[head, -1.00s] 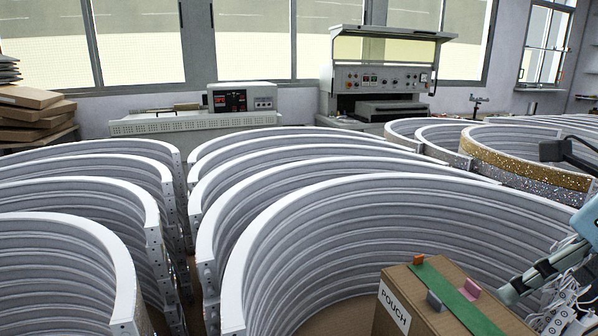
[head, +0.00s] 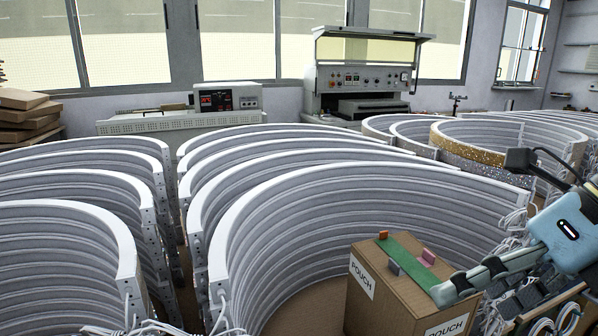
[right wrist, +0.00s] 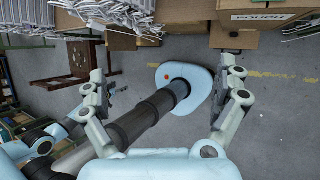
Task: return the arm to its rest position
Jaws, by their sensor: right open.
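My right gripper (head: 466,288) shows at the lower right of the head view, beside and partly in front of the cardboard box marked POUCH (head: 385,295). In the right wrist view its two fingers (right wrist: 162,88) are spread wide, with nothing between them. Behind them are my own dark column and pale blue base, with grey floor around. The light blue wrist part of my right arm (head: 566,232) is at the right edge. My left gripper is in neither view now.
Tall white ribbed arcs (head: 330,215) fill the middle and left. A glitter-banded arc (head: 480,155) stands behind my right arm. White cables hang close to the arm. Cardboard boxes (right wrist: 270,14) and a brown stool-like frame (right wrist: 65,62) border open floor (right wrist: 275,110).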

